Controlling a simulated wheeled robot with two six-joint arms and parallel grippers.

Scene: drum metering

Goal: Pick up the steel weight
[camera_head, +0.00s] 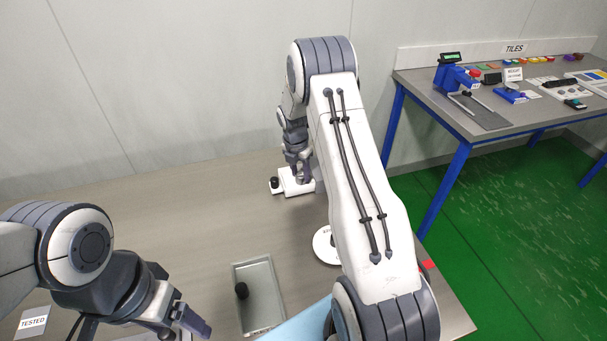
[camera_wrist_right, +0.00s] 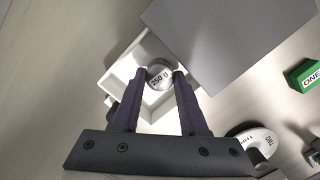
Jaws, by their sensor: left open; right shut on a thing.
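The steel weight (camera_wrist_right: 160,78), a round piece marked "250 g", sits between the fingertips of my right gripper (camera_wrist_right: 160,72) in the right wrist view. The gripper is shut on it, over a small white tray (camera_wrist_right: 118,73). I cannot tell whether the weight still touches the tray floor. In the head view my right gripper (camera_head: 299,174) reaches down at the white tray (camera_head: 293,188) at the back of the table, and my arm hides part of it. My left gripper (camera_head: 186,328) is open and empty at the lower left.
A white disc (camera_head: 323,246) lies partly behind my right arm. In the wrist view, a grey slab (camera_wrist_right: 235,40) and a green block marked "ONE" (camera_wrist_right: 303,75) are near. The table's left middle is clear.

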